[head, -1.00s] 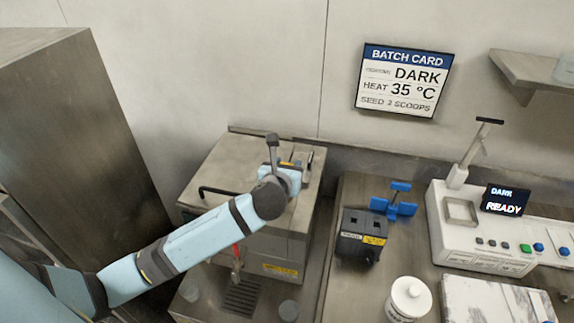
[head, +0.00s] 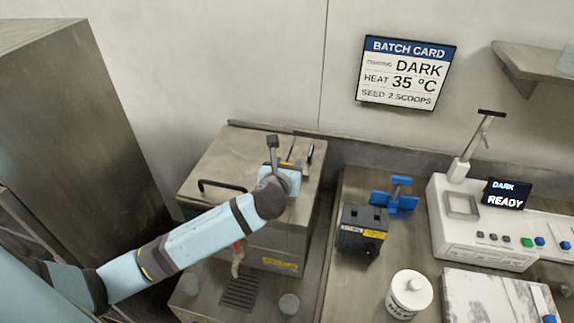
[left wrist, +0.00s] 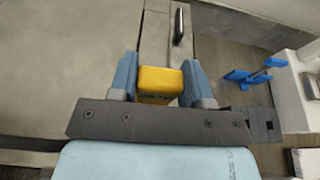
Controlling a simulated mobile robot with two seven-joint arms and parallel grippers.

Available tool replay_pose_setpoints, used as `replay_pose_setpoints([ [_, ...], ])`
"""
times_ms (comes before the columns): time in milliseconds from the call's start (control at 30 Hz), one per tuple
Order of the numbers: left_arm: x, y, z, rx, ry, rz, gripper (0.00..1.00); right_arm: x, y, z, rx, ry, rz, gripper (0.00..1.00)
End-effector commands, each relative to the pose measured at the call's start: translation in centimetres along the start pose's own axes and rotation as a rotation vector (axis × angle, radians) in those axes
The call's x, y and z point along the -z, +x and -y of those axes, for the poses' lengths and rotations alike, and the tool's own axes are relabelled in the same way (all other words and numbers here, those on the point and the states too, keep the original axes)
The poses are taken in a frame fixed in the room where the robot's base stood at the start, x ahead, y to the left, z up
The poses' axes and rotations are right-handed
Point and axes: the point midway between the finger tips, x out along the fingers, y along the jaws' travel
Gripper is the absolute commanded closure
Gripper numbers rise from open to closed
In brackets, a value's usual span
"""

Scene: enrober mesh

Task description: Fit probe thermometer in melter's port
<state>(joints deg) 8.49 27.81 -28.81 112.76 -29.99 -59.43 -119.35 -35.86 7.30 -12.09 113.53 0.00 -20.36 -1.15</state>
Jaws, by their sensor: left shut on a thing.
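The melter is a steel box (head: 222,163) with a flat lid, left of centre in the head view; its top (left wrist: 70,70) fills the left of the left wrist view. My left gripper (head: 288,165) is over the right part of the melter's top. In the left wrist view its blue fingers (left wrist: 159,80) are shut on the yellow body of the probe thermometer (left wrist: 158,85). The thermometer's probe is hidden, and I cannot see the port under the gripper. I cannot tell whether the probe is in the port. My right gripper is out of view.
A black bar handle (head: 222,186) lies on the lid. Right of the melter are a black box (head: 362,230), a blue clamp-like part (head: 395,195), a white lidded jar (head: 409,295) and a white machine with a display (head: 505,195). A batch card (head: 405,72) hangs on the wall.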

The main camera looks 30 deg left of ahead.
Motion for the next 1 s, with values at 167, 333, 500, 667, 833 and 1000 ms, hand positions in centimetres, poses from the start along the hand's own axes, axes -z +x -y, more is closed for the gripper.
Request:
replay_pose_setpoints([
  [167,0.1,0.0,0.0,0.000,0.000,0.000,0.30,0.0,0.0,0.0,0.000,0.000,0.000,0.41],
  [333,0.1,0.0,0.0,0.000,0.000,0.000,0.26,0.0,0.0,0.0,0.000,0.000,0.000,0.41],
  [500,0.1,0.0,0.0,0.000,0.000,0.000,0.26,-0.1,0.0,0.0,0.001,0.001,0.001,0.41],
  [667,0.2,-1.5,0.0,0.003,0.001,0.001,0.26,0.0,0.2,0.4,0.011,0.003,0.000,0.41],
  [833,0.3,-5.4,0.0,0.004,0.000,-0.001,0.26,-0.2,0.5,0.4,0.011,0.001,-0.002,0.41],
  [1000,0.3,-9.3,0.0,0.003,0.000,-0.001,0.26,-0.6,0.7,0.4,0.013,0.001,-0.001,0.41],
])
